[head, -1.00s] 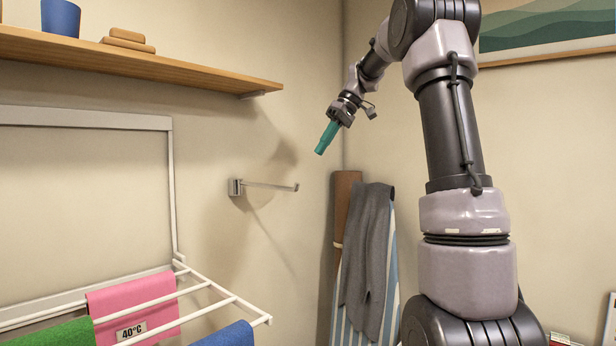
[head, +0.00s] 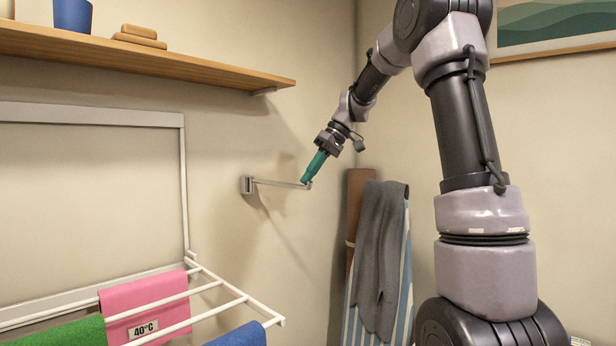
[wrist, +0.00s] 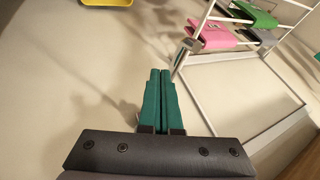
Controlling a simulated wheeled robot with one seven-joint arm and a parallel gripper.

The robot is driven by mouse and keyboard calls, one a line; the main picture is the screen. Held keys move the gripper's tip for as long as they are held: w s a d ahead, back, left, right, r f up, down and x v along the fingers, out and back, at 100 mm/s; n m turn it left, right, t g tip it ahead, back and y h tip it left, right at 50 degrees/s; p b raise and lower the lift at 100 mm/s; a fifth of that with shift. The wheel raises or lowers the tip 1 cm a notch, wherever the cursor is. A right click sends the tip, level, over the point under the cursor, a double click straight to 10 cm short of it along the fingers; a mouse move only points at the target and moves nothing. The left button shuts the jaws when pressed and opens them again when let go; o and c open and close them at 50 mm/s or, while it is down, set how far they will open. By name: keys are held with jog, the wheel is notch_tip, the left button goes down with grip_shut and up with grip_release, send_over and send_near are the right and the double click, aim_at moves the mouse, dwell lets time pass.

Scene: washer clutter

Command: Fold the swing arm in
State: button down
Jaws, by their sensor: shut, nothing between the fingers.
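The swing arm (head: 280,183) is a thin metal bar on a small wall bracket (head: 248,185). It sticks out from the wall with its free end to the right in the head view. In the wrist view the bar (wrist: 180,60) shows foreshortened, just right of my fingertips. My gripper (head: 305,181) has teal fingers, pressed together and empty, pointing down and left. The fingertips overlap the bar's free end in the head view; I cannot tell whether they touch it. The closed fingers also show in the wrist view (wrist: 160,72).
A white drying rack (head: 235,293) with pink, green and blue cloths folds out at lower left. A wooden shelf (head: 150,62) is above it. A striped ironing board (head: 404,280) with a grey cloth (head: 378,250) leans in the corner. A yellow container (wrist: 105,3) shows in the wrist view.

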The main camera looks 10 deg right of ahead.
jog(key=shift+s+a, duration=0.15)
jog(key=shift+a, duration=0.1)
jog(key=s+a+m+t+h, duration=0.1)
jog(key=s+a+m+t, duration=0.2)
jog(key=a, duration=0.6)
jog(key=s+a+m+t+h, duration=0.1)
jog(key=s+a+m, duration=0.1)
jog(key=a+m, duration=0.5)
jog(key=w+a, duration=0.3)
jog(key=a, duration=0.4)
jog(key=w+a+h, duration=0.1)
jog(key=w+a, duration=0.3)
jog(key=a, duration=0.4)
jog(key=shift+a+f+t, duration=0.15)
jog(key=shift+a+t, duration=0.15)
jog(key=shift+w, duration=0.1)
jog(key=shift+d, duration=0.1)
